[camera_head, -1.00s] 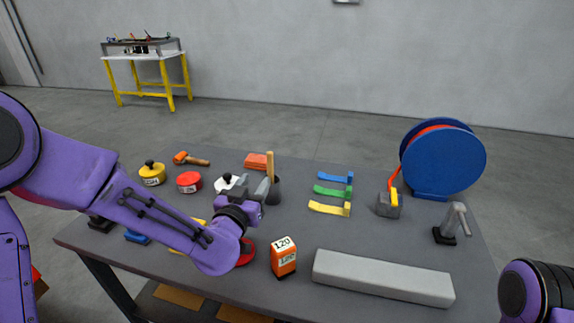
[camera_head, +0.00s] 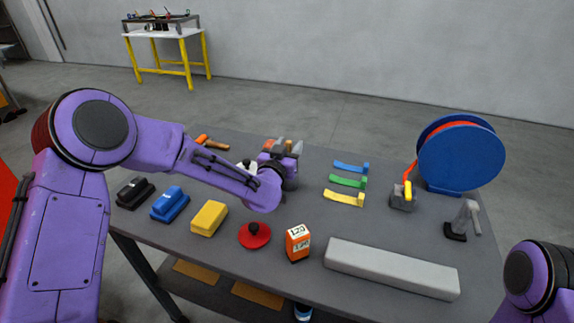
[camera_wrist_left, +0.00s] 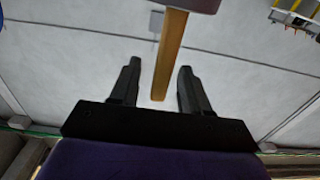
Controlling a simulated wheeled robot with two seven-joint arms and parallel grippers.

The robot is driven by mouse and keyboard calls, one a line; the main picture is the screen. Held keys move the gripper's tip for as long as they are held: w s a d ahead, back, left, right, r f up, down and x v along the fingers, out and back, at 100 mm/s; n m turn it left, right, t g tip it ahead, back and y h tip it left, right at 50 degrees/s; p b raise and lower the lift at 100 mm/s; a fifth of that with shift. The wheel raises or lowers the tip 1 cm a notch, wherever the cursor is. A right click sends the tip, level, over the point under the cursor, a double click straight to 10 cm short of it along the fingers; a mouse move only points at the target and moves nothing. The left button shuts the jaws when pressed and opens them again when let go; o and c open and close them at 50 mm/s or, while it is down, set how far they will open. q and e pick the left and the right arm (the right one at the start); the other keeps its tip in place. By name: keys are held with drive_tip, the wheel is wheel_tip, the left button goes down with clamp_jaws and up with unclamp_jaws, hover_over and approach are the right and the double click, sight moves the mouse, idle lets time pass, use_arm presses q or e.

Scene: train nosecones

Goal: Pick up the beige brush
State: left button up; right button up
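The beige brush shows in the left wrist view as a tan wooden handle (camera_wrist_left: 172,52) running down from the top edge, its lower end between my fingers. A dull purple-grey piece covers its top there. My left gripper (camera_wrist_left: 159,66) is open, with a gap on each side of the handle. In the head view, my left gripper (camera_head: 280,147) is over the back middle of the table, and it and my wrist hide most of the brush and the spot where it stands. My right gripper is outside the views; only part of my right arm shows.
The grey table (camera_head: 210,257) carries a yellow block (camera_head: 209,218), a red disc (camera_head: 255,237), an orange 120 box (camera_head: 298,243), a long grey bar (camera_head: 390,269), coloured tools (camera_head: 347,182) and a blue reel (camera_head: 462,158). Bare tabletop lies right of my gripper.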

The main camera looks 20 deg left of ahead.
use_arm(q)
clamp_jaws()
